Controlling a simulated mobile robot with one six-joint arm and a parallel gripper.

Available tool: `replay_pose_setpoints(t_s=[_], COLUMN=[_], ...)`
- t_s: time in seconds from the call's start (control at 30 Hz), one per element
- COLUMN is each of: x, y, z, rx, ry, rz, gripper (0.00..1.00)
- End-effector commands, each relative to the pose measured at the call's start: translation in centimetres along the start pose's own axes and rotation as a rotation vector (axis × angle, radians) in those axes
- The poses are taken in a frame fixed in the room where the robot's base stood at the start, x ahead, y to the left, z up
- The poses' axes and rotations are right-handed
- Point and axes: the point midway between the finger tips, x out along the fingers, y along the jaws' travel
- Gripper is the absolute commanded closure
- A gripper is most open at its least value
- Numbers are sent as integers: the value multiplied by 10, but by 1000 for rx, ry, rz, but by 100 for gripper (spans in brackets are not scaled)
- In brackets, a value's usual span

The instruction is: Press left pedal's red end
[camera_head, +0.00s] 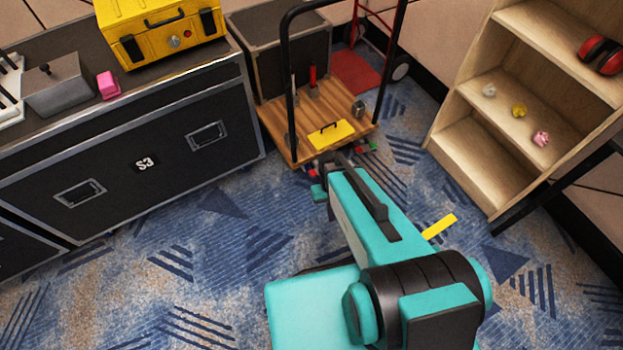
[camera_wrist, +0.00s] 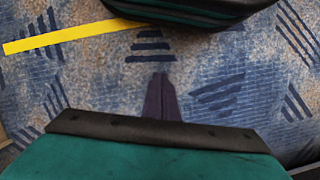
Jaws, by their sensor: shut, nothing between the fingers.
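In the head view, a small red end (camera_head: 313,172) of the left pedal shows on the carpet by the front of the wooden trolley. A green bit (camera_head: 318,192) shows just in front of it, against my teal arm. My arm hides the rest of this pedal. Another small red and green piece, likely the right pedal (camera_head: 372,148), lies by the trolley's right front corner. My gripper (camera_wrist: 160,78) shows in the wrist view, shut and empty, above bare patterned carpet. No pedal shows in the wrist view. My arm hides the gripper in the head view.
The wooden trolley (camera_head: 276,120) with a black handle stands behind the pedals. A black case (camera_head: 120,180) is at left, a wooden shelf (camera_head: 470,165) at right. A flat yellow strip (camera_head: 440,227) lies on the carpet, also in the wrist view (camera_wrist: 70,37). Open carpet lies left of my arm.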

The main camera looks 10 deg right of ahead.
Motion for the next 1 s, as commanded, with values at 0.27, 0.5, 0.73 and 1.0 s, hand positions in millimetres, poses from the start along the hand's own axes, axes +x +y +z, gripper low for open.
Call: replay_pose_setpoints(t_s=[0.27,0.5,0.73,1.0], x=[19,23,22,16], y=[0,1,2,3], z=[-78,-139,-194,-256], rx=[-4,-7,-10,-14], ry=[90,168,240,327], rz=[0,1,1,2], gripper=[100,100,100,100])
